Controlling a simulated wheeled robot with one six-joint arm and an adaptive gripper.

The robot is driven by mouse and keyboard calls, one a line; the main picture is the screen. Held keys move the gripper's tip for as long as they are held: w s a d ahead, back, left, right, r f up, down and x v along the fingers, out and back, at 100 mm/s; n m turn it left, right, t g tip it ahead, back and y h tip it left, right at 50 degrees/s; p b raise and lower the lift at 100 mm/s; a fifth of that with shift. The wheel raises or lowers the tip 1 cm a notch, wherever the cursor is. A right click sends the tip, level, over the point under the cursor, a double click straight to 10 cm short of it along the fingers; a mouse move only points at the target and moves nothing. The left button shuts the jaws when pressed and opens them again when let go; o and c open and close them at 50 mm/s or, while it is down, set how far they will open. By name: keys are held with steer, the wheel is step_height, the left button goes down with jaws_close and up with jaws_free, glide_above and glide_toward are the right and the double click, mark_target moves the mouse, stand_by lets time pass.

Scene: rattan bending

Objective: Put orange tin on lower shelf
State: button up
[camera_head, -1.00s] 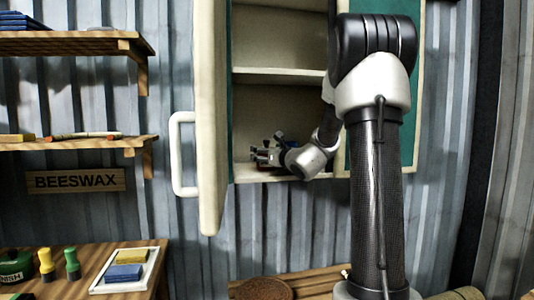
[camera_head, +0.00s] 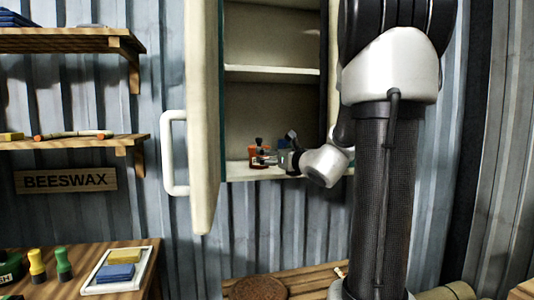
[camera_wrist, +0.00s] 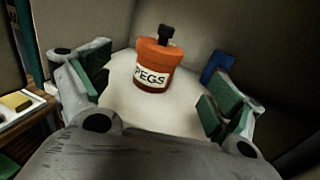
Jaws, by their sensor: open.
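The orange tin (camera_head: 254,155) stands upright on the lowest shelf (camera_head: 238,171) inside the open wall cabinet. The wrist view shows the tin (camera_wrist: 153,74) with a white PEGS label and a dark knob on top. My gripper (camera_head: 271,159) is at the cabinet opening, just right of the tin in the head view. In the wrist view its green-padded fingers are spread wide on either side, with the tin ahead of them and clear of both pads. The gripper is open and holds nothing.
A blue item (camera_wrist: 217,66) stands on the shelf to the right of the tin. The cabinet door (camera_head: 202,115) hangs open on the left with a white handle (camera_head: 168,153). An upper cabinet shelf (camera_head: 271,72) is bare. A workbench (camera_head: 82,272) holds a tray and coloured items.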

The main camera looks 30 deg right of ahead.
steer(key=s+a+f+n+g+y, duration=0.4)
steer(key=s+a+n, duration=0.4)
steer(key=a+n, duration=0.15)
steer(key=s+a+f+n+g+y, duration=0.4)
steer(key=s+a+f+n, duration=0.1)
steer(key=s+a+n, duration=0.4)
steer(key=s+f+n+g+h, duration=0.2)
steer(key=s+f+n+g, duration=0.2)
steer(key=s+n, duration=0.45)
steer(key=s+d+n+g+h, duration=0.1)
steer(key=s+d+n+h, duration=0.3)
steer(key=d+n, duration=0.4)
steer(key=shift+s+d+r+n+g+h, duration=0.2)
steer(key=shift+s+r+n+g+h, duration=0.1)
steer(key=shift+n+h, duration=0.4)
